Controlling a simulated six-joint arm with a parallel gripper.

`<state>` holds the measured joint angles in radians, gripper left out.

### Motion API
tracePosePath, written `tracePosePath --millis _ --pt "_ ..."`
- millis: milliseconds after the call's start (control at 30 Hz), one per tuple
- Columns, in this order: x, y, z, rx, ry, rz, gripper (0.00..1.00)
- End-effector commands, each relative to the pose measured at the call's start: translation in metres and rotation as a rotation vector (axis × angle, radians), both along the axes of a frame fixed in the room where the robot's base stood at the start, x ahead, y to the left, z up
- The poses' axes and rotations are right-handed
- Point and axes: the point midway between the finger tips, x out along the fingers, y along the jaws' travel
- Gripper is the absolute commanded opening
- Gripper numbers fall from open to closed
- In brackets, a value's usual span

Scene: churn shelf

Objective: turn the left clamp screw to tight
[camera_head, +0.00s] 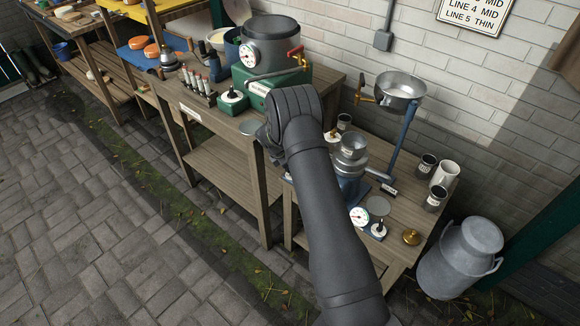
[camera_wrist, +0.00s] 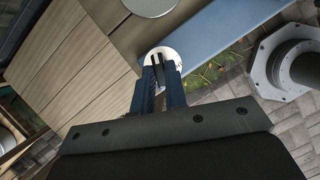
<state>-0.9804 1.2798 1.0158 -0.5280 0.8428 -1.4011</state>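In the wrist view, the two blue fingers of my gripper (camera_wrist: 161,72) point at a small white disc with a dark upright bar, which looks like a clamp screw (camera_wrist: 158,54). The disc sits at the edge of a blue plate. The bar shows between the fingertips, and I cannot tell whether they press on it. In the head view my arm hides the gripper and this spot. I cannot tell which is the left clamp screw.
A blue-bodied machine with metal bowls (camera_head: 352,150) stands close beside my arm. A metal pan (camera_head: 399,88) on a blue post, dark cups (camera_head: 427,163) and a brass weight (camera_head: 411,237) are to the right. A green-based pot (camera_head: 272,40) stands on the higher bench.

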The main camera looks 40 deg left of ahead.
Motion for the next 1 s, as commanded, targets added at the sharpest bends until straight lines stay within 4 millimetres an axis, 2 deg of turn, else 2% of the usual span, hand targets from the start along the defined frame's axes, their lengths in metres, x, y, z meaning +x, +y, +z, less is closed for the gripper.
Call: tracePosePath --millis 33,100,467,667,1000 --pt "-0.0013 0.0005 -0.0006 0.000 0.001 0.001 0.22" --pt "-0.0011 0.0004 -0.0005 0.000 0.001 0.001 0.34" --pt "-0.0004 -0.0005 0.0000 -0.001 0.000 0.022 0.34" --pt "-0.0006 -0.0024 0.0002 0.000 0.001 0.178 0.34" --pt "-0.0006 -0.0057 0.0003 0.000 0.000 0.547 0.34"
